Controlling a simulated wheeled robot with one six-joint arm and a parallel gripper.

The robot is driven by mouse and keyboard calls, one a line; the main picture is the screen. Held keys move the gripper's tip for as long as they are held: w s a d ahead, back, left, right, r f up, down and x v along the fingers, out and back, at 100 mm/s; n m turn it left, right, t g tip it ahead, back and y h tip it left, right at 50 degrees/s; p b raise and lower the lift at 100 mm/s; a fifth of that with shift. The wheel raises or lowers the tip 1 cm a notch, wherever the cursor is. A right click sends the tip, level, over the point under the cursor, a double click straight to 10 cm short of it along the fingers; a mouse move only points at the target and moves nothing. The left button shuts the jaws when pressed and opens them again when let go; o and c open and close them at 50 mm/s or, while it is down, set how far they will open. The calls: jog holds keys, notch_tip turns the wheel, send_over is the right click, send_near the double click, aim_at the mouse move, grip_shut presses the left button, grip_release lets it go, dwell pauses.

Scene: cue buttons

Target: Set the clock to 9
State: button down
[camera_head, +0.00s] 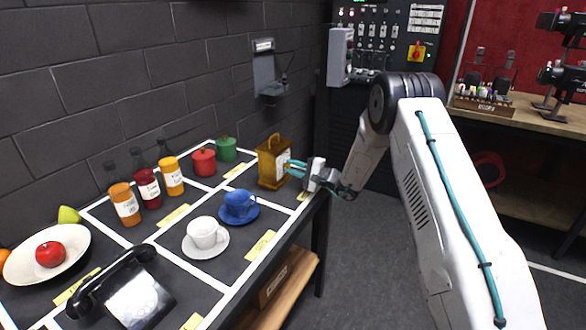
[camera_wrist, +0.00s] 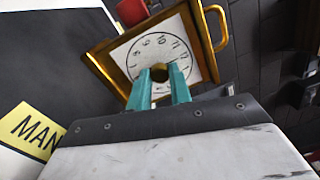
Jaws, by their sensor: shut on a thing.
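The clock (camera_head: 268,166) is a gold box with a top handle and a white face. It stands upright at the far right end of the table. In the wrist view the clock (camera_wrist: 103,63) shows tilted, its numbered white face toward the camera. My gripper (camera_head: 291,168) reaches it from the right, in front of its face. The fingers cover part of the dial, and I cannot read the hand's position.
Red (camera_head: 203,162) and green (camera_head: 226,148) pots stand left of the clock. A blue cup (camera_head: 239,203), a white cup (camera_head: 205,231), several jars, a black telephone (camera_head: 126,290) and a fruit plate (camera_head: 74,262) share the table. Open floor lies to the right.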

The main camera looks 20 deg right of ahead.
jog(key=m, duration=0.8)
jog(key=shift+m, duration=0.4)
jog(key=m, duration=0.4)
jog(key=shift+m+h, duration=0.4)
jog(key=shift+s+m+t, duration=0.1)
jog(key=shift+m+t, duration=0.2)
jog(key=shift+m, duration=1.7)
jog(key=c, duration=1.3)
grip_release()
jog(key=shift+v, duration=3.85)
